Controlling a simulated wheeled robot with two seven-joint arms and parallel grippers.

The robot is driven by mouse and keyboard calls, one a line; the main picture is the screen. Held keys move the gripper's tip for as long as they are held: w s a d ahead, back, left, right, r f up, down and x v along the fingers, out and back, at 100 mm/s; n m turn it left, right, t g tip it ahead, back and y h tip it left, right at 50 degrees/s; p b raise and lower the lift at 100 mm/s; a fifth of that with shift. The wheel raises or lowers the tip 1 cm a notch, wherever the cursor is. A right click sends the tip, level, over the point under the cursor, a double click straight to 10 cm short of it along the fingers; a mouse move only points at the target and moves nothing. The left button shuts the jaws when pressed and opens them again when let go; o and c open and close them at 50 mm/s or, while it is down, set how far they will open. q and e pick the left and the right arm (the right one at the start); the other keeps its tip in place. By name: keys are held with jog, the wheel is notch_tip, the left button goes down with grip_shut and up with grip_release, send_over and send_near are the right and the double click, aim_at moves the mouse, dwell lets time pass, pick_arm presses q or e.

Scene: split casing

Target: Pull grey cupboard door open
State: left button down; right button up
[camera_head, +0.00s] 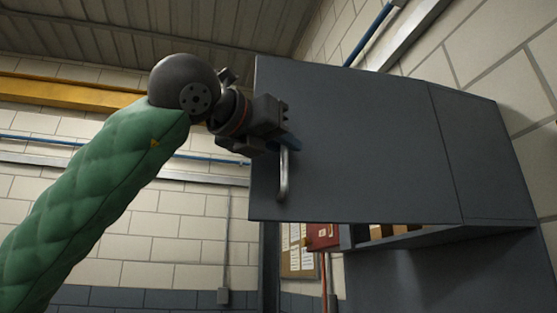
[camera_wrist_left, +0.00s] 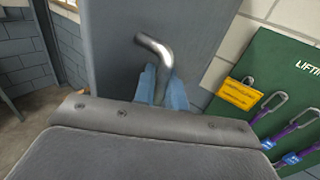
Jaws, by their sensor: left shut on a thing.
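The grey cupboard door (camera_head: 375,140) stands ajar, swung out toward me; shelf contents show below its lower edge. A silver bar handle (camera_head: 284,178) sits near the door's left edge. My left gripper (camera_head: 288,142) is shut on the upper part of the handle. In the left wrist view the blue fingers (camera_wrist_left: 160,88) sit on both sides of the bent handle (camera_wrist_left: 157,46), with the door face (camera_wrist_left: 108,45) behind. The lower fingers are hidden by the gripper body. My right gripper is not in view.
The cupboard body (camera_head: 495,155) stands at the right, with brown boxes (camera_head: 405,230) on a shelf. A red box (camera_head: 322,238) and a notice board (camera_head: 298,255) are behind, below the door. In the wrist view a green board (camera_wrist_left: 270,75) with hanging clips is at the right.

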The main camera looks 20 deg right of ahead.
pick_arm(q)
jog(key=shift+s+d+b, duration=0.1)
jog(key=shift+s+b, duration=0.6)
jog(key=shift+s, duration=0.9)
jog(key=c, duration=1.6)
grip_release()
jog(key=shift+o, duration=0.2)
jog(key=b+v, duration=0.1)
jog(key=v, duration=0.6)
jog(key=shift+s+a, duration=0.2)
jog(key=shift+a, duration=0.15)
